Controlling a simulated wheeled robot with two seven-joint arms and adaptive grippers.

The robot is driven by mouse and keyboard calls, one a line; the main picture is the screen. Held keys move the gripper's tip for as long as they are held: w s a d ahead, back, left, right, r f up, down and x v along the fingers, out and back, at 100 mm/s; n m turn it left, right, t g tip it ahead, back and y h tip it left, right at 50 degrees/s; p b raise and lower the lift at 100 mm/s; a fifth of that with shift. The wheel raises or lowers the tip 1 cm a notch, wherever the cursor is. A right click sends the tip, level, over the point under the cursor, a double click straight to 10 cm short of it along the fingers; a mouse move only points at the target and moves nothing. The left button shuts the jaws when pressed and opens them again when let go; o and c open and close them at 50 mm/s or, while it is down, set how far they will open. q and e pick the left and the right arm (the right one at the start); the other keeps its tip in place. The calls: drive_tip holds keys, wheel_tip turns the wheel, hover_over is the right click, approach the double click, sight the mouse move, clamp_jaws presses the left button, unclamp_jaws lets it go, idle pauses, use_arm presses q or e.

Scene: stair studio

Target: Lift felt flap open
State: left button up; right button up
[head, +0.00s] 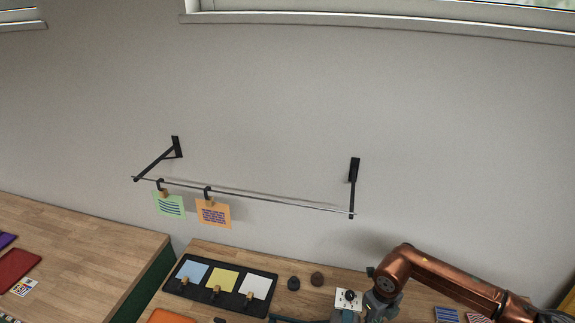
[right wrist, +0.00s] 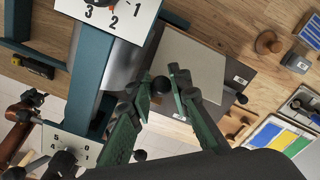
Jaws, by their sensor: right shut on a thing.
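My right gripper (right wrist: 162,92) is in the right wrist view, its green fingers closed around a round black knob (right wrist: 160,85). A pale grey panel (right wrist: 197,66) lies just beyond the fingertips, with a darker grey surface beside it. I cannot tell whether this panel is the felt flap or whether the knob is fixed to it. In the head view my right gripper (head: 374,303) is at the bottom, beside a white dial plate (head: 342,303), and its fingers are mostly hidden. I do not see my left gripper in the head view.
A black board (head: 207,300) with blue, yellow and white squares lies on the wooden table. Two dark knobs stand right of it. A thin rail (head: 280,200) with hanging green and orange cards crosses the wall. A teal frame (right wrist: 88,75) stands close beside my right gripper.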

drive_tip(key=shift+w+d+r+b, duration=0.15)
drive_tip(key=shift+w+d, duration=0.15)
drive_tip(key=shift+w, duration=0.2)
drive_tip(key=shift+w+d+r+b, duration=0.15)
drive_tip(key=shift+w+d, duration=0.1)
drive_tip(key=shift+w, duration=0.2)
drive_tip(key=shift+w+d+r+b, duration=0.15)
drive_tip(key=shift+w+b, duration=0.25)
drive_tip(key=shift+w, duration=0.4)
drive_tip(key=shift+w+d+r+b, duration=0.1)
drive_tip(key=shift+w+d+b, duration=0.2)
drive_tip(key=shift+w, duration=0.45)
drive_tip(key=o, duration=0.7)
drive_tip(key=shift+s, duration=0.1)
drive_tip(key=o, duration=0.5)
drive_tip(key=shift+a, duration=0.15)
drive_tip(key=shift+a+r, duration=0.1)
drive_tip(key=shift+r, duration=0.05)
